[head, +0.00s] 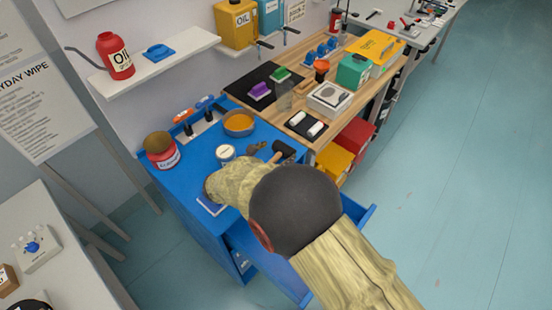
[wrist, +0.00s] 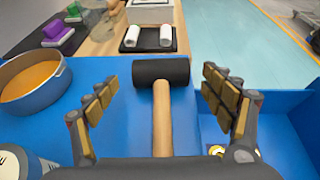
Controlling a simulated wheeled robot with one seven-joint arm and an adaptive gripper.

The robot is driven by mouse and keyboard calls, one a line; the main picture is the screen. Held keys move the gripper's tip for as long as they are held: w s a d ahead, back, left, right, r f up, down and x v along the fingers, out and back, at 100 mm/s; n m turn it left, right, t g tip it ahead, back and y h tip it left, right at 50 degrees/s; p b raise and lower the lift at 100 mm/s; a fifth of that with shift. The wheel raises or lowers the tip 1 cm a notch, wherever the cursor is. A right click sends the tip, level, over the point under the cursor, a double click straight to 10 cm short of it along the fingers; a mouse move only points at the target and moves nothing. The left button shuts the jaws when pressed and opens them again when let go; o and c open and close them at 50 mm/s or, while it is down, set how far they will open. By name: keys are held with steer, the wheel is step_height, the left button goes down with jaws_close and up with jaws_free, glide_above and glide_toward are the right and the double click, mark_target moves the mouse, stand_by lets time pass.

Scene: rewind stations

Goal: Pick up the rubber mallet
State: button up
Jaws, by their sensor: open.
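The rubber mallet has a black cylindrical head and a wooden handle. In the wrist view the mallet (wrist: 161,105) lies on the blue top with its handle pointing toward me. My gripper (wrist: 165,95) is open, with one finger on each side of the mallet and visible gaps to both. The near end of the handle is hidden behind my gripper's body.
A pot of orange contents (wrist: 35,82) stands left of my gripper, also seen in the head view (head: 238,123). A white-lidded can (head: 226,152) is nearby. An open blue drawer (wrist: 270,130) lies to the right. A wooden bench (head: 310,125) with several items adjoins beyond.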

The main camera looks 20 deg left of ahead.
mark_target(282, 149)
steer(key=x, duration=0.3)
steer(key=b+x, duration=0.1)
steer(key=shift+w+d+r, duration=0.15)
steer(key=shift+w+r, duration=0.05)
steer(key=shift+w, duration=0.05)
steer(key=shift+r, duration=0.1)
steer(key=shift+c, duration=1)
steer(key=c, duration=1.3)
